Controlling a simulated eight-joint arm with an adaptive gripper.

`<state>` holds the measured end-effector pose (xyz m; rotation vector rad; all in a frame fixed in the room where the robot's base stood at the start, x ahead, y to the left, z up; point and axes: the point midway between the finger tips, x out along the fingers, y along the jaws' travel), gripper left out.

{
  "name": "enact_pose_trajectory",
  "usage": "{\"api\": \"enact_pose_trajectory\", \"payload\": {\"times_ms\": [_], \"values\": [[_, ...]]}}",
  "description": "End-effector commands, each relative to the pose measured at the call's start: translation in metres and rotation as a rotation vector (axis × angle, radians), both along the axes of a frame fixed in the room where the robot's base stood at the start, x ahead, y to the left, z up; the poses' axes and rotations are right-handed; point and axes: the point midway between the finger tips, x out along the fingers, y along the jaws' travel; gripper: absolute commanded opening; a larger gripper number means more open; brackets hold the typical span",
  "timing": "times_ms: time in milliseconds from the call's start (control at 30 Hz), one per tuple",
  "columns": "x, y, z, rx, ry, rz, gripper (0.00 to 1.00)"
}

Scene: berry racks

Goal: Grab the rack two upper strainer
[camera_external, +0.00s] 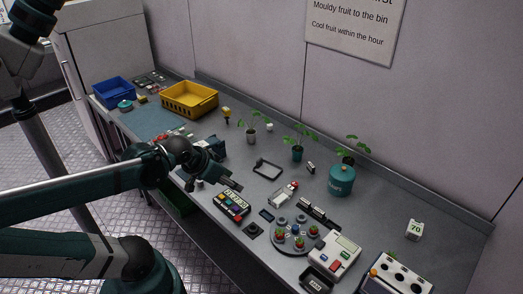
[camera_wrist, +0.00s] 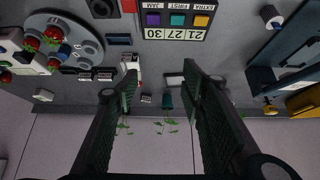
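I cannot pick out a strainer or a numbered rack with certainty in either view. A round grey tray (camera_external: 296,251) with several small round stands and red berries sits right of the middle of the bench; it also shows at the upper left of the wrist view (camera_wrist: 92,47). My gripper (camera_external: 236,185) hangs over the bench, left of this tray and behind the button box. In the wrist view my gripper (camera_wrist: 160,82) has its two fingers wide apart with nothing between them. The view looks toward the back wall.
A button box (camera_external: 232,205) stands near the front edge. A yellow crate (camera_external: 190,113) and a blue bin (camera_external: 113,92) stand at the far left. A teal pot (camera_external: 342,181) and potted plants line the back. A white machine (camera_external: 335,255) stands right of the round tray.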

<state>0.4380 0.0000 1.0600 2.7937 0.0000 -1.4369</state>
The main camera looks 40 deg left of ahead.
Motion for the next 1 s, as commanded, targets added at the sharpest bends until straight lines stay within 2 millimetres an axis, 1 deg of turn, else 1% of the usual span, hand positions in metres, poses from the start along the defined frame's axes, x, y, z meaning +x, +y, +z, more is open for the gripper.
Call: {"api": "enact_pose_trajectory", "payload": {"times_ms": [300,367,533,567,1000], "values": [[0.0,0.0,0.0,0.0,0.0,0.0,0.4],[0.0,0.0,0.0,0.0,0.0,0.0,0.47],[0.0,0.0,0.0,0.0,0.0,0.0,0.69],[0.0,0.0,0.0,0.0,0.0,0.0,0.71],[0.002,0.0005,0.002,-0.006,0.004,0.01,0.71]]}}
